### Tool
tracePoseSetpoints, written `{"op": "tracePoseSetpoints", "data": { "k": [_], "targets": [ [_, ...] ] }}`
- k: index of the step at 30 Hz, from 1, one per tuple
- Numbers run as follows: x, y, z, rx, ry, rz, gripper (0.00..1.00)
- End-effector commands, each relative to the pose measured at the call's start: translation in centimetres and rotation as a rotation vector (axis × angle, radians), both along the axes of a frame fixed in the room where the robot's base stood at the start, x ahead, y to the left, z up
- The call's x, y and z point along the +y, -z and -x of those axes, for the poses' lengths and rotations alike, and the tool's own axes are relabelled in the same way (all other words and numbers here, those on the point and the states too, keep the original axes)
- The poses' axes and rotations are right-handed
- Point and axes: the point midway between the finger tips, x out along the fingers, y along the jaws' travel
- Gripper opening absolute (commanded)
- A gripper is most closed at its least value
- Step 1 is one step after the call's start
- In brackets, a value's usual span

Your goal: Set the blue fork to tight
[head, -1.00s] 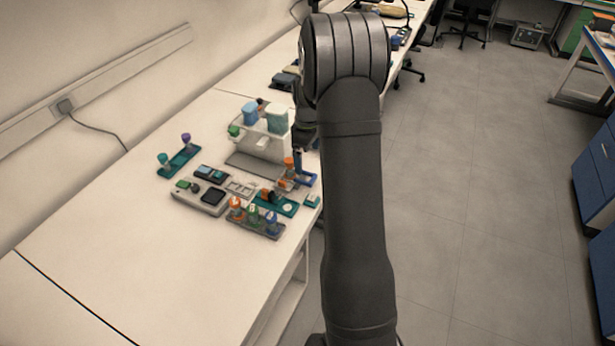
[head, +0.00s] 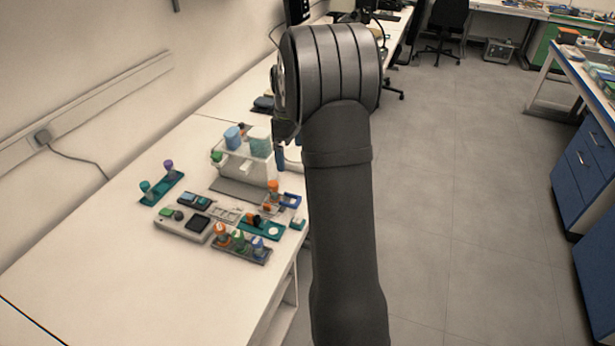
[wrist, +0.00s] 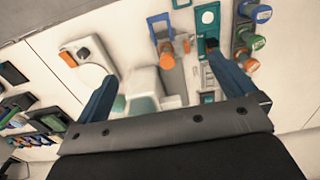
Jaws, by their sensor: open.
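The blue fork (wrist: 158,22) is a small U-shaped frame at the top middle of the wrist view, with an orange part beside it. In the head view it appears as a small blue piece (head: 291,200) near the bench's right edge. Its setting is too small to read. My gripper (wrist: 161,66) is open, with its two blue fingers spread wide and nothing between them held. The fingers are apart from the fork, which lies beyond the fingertips in the wrist view. In the head view my arm hides most of the gripper.
A rack of orange, green and blue capped tubes (head: 240,243) and a grey control box (head: 183,225) stand close by. A white stand (head: 243,165) is behind. The front left bench is clear.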

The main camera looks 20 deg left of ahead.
Motion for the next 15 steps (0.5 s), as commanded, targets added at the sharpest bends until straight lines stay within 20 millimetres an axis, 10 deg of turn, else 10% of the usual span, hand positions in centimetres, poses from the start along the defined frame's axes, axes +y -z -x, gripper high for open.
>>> {"op": "tracePoseSetpoints", "data": {
  "k": [8, 15],
  "targets": [
    [0.0, -0.2, 0.0, 0.000, 0.000, 0.000, 0.98],
    [-1.6, 1.2, 0.0, 0.000, 0.000, 0.000, 0.67]
  ]
}}
